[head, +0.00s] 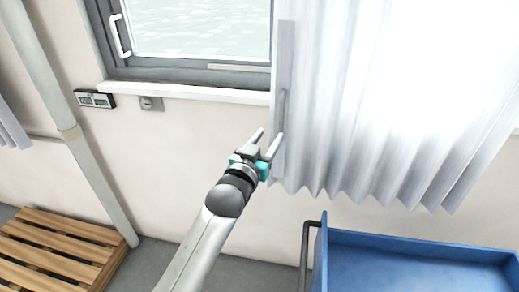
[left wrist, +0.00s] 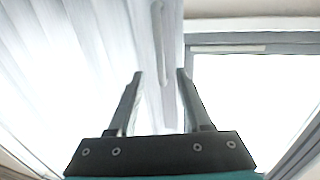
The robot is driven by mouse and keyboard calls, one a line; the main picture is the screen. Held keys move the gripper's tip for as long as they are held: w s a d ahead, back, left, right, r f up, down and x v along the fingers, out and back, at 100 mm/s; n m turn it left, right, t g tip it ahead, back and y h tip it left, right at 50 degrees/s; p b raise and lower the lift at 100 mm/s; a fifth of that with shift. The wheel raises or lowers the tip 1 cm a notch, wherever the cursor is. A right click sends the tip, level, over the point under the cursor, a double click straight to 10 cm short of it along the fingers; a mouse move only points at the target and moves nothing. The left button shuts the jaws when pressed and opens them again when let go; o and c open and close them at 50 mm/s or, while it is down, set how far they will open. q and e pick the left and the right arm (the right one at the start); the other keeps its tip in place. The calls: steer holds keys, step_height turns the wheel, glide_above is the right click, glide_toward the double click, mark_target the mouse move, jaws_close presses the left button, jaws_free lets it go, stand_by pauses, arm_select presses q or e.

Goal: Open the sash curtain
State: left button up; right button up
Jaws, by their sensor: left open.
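The white pleated sash curtain (head: 390,100) hangs over the right part of the window in the head view and fills the left of the left wrist view (left wrist: 75,65). Its left edge is a pale upright bar (head: 285,50) with a slim vertical handle (head: 282,105), which also shows in the left wrist view (left wrist: 160,40). My left gripper (head: 269,134) is open just below the handle in the head view. In the left wrist view its fingers (left wrist: 159,73) appear on either side of the handle's lower end; I cannot tell the depth gap. My right gripper is out of view.
The uncovered window pane (head: 200,28) is left of the curtain, above a white sill (head: 185,92). A blue cart (head: 420,250) stands below the curtain. A wooden pallet (head: 55,248) and a pale pipe (head: 62,110) are at the left. A small digital display (head: 95,99) is on the wall.

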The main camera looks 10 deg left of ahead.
arm_select(q)
steer(key=shift+v, duration=2.55)
